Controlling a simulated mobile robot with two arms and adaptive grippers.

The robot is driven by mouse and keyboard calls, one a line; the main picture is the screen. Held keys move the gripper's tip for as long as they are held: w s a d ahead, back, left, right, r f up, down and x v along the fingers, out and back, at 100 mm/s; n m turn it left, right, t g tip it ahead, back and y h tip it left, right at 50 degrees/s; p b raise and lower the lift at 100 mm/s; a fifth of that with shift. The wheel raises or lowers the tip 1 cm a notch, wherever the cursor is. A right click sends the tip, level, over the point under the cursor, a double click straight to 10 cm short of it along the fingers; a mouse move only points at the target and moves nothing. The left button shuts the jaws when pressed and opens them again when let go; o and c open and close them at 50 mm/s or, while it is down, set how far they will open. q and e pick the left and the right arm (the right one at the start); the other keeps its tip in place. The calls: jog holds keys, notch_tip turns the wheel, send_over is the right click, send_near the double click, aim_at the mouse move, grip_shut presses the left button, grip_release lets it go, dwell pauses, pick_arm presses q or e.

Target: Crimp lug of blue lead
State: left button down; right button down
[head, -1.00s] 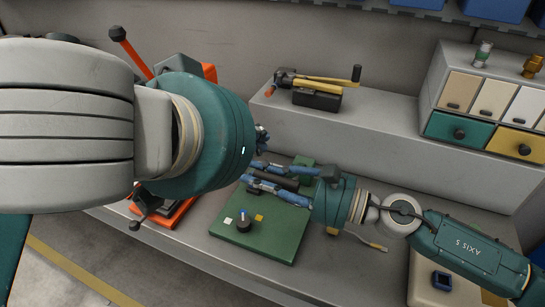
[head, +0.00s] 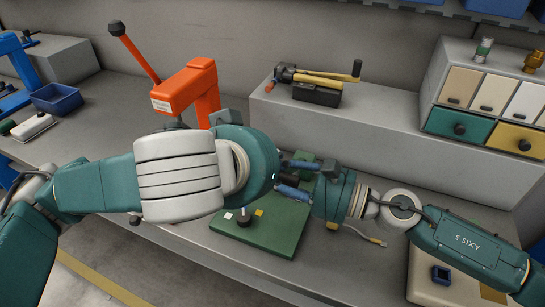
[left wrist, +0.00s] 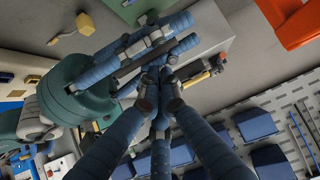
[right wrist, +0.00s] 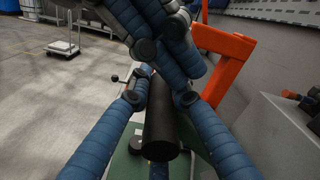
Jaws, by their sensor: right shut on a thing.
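My right gripper (head: 283,178) reaches in from the right above the green board (head: 270,237). It is shut on a dark cylinder (right wrist: 160,125), which lies between its blue fingers in the right wrist view. My left gripper (left wrist: 160,92) is close to the right gripper's fingers; in the head view its own wrist hides it. Its fingertips come close together, but I cannot tell whether they hold anything. A crimping tool with yellow handles (head: 325,80) rests on a black block on the raised shelf. I cannot pick out a blue lead or its lug.
An orange lever press (head: 190,92) stands behind my left arm. A grey cable with a yellowish end (head: 372,238) lies right of the board. Drawers (head: 485,100) stand at the back right. A blue bin (head: 56,98) sits at the far left. The front bench edge is clear.

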pick_arm(q)
jog(key=shift+f, duration=0.1)
jog(key=shift+s+a+f, duration=0.3)
jog(key=shift+s+f, duration=0.3)
pick_arm(e)
jog(key=shift+s+r, duration=0.1)
jog(key=shift+a, duration=0.1)
jog(key=c, duration=1.6)
grip_release()
jog(key=shift+s+r, duration=0.1)
pick_arm(q)
jog(key=shift+s, duration=0.1)
